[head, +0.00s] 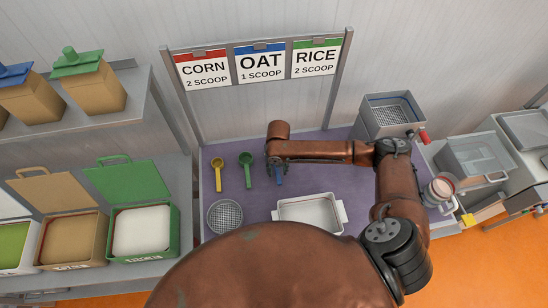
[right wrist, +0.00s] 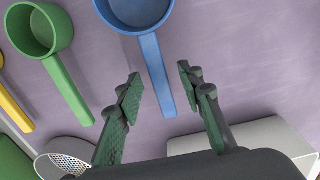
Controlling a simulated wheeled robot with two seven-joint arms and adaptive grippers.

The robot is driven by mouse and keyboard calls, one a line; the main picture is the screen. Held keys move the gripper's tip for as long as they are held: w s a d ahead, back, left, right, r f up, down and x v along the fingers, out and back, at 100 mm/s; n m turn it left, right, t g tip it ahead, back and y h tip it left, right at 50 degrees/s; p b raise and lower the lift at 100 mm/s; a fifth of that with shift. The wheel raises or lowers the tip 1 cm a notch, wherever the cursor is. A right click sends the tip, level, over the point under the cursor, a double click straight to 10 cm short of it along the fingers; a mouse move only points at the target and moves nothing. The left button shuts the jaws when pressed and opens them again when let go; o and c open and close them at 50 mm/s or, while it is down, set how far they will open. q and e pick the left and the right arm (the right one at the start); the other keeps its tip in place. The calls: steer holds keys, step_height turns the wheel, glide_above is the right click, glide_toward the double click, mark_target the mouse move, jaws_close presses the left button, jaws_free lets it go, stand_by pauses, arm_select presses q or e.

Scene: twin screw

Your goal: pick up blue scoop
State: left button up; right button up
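The blue scoop (right wrist: 152,62) lies on the purple work surface, its handle pointing toward my right gripper (right wrist: 158,92) in the right wrist view. The gripper is open, with one finger on each side of the handle and a gap to both. In the head view, my right arm reaches over the surface and hides most of the blue scoop; only part of its handle (head: 280,180) shows. The right gripper's fingers are hidden there. My left gripper is not seen.
A green scoop (head: 247,170) and a yellow scoop (head: 218,174) lie left of the blue one. A round mesh sieve (head: 225,216) and a white tray (head: 310,213) are nearer. Signs for corn, oat (head: 261,64) and rice stand behind.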

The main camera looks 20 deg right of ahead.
steer(key=shift+f, duration=0.75)
steer(key=shift+c, duration=0.4)
jaws_close()
